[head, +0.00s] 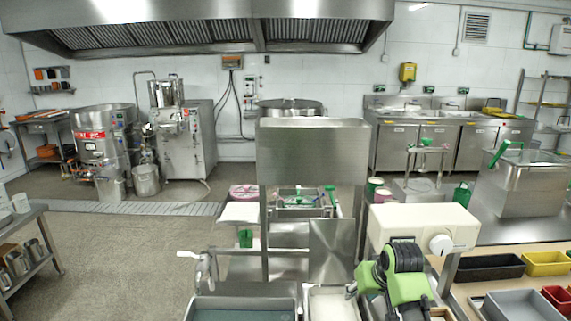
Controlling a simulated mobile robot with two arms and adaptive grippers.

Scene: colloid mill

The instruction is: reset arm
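My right gripper (403,258) shows at the bottom right of centre, as a dark ribbed part on a green and black arm. It stands in front of a cream-coloured box with a round knob (425,225), and I see no object in it. I cannot tell whether its fingers are open or shut. My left gripper is not in view. The colloid mill is probably the steel machine with a hopper (185,130) by the back wall, left of centre.
A sink basin (240,303) with a tap (203,268) is at the front. A tall steel panel (312,152) stands in the middle. Black (488,267), yellow (547,263) and grey bins (520,306) are at the right. Open floor (120,255) lies left.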

